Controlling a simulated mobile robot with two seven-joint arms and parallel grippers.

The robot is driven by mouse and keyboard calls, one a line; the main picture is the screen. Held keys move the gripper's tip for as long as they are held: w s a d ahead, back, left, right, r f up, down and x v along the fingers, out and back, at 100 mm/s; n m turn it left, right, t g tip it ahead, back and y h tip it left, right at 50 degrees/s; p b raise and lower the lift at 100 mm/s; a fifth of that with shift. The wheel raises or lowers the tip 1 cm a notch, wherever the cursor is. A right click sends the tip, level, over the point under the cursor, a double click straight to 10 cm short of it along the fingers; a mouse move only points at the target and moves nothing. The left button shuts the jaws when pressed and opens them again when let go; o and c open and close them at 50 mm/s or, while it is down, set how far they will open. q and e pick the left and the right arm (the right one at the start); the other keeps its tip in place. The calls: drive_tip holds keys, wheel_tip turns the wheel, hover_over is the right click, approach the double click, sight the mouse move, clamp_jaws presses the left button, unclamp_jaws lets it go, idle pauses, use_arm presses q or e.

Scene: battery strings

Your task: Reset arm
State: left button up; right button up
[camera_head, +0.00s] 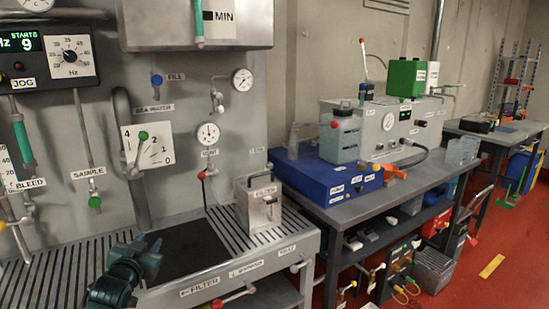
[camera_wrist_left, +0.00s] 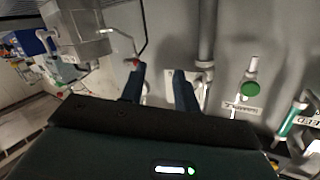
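My left gripper (camera_head: 147,250) is at the bottom left of the head view, dark teal, over the front of the slatted grey bench (camera_head: 232,228) beside a black mat (camera_head: 185,250). In the left wrist view the two blue fingers of my left gripper (camera_wrist_left: 160,73) stand apart with nothing held between them. They point towards the grey wall panel. My right arm and right gripper do not show in either view.
A metal filter box (camera_head: 258,205) stands on the bench's right part. The wall panel holds gauges, a dial plate (camera_head: 147,150) and a green sample knob (camera_head: 95,202), also in the wrist view (camera_wrist_left: 250,89). A blue tray (camera_head: 320,178) lies on the table at right. Red floor is open beyond.

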use_arm(q)
drive_tip(key=s+d+f+g+h, duration=0.1)
drive_tip(key=s+d+f, duration=0.4)
drive_tip(key=s+f, duration=0.2)
drive_tip(key=s+d+f+g+h, duration=0.1)
drive_tip(key=s+d+f+g, duration=0.1)
drive_tip(key=s+d+f, duration=0.4)
drive_tip(key=s+d+f+g, duration=0.1)
drive_tip(key=s+d+f, duration=0.1)
drive_tip(key=s, duration=0.5)
drive_tip(key=s+d+f+g+h, duration=0.1)
drive_tip(key=s+d+f, duration=0.1)
drive_tip(key=s, duration=0.6)
drive_tip(key=s+d+f+h, duration=0.1)
drive_tip(key=s+d+f, duration=0.1)
drive_tip(key=s, duration=0.6)
drive_tip(key=shift+d+f+g, duration=0.3)
drive_tip(key=shift+d+g, duration=0.1)
